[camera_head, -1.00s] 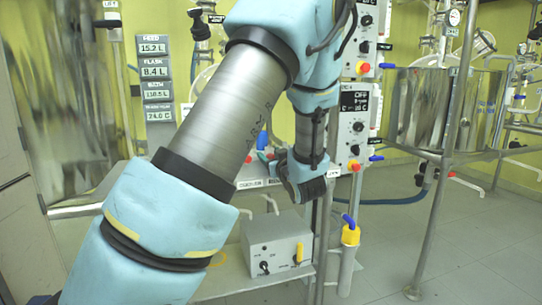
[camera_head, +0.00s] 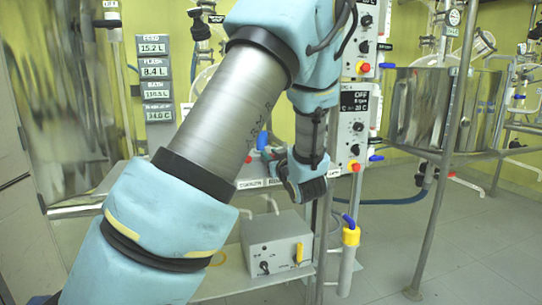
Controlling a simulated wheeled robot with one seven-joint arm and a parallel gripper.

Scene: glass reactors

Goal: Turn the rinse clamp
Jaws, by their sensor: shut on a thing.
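My gripper (camera_head: 284,168) is at the end of my arm, low in the middle of the head view, just above the front edge of the bench. It is shut, and its fingers point left, partly hidden by its own body and my wrist. The thing between its fingers, at the place of the rinse clamp, is too small and covered to make out clearly.
Right of the gripper is a control panel (camera_head: 354,130) with knobs and a red-yellow button. A grey box (camera_head: 277,243) sits on the lower shelf. A blue-handled yellow valve (camera_head: 350,235) is on a pipe below. A steel vessel (camera_head: 442,108) stands right; open floor lies before it.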

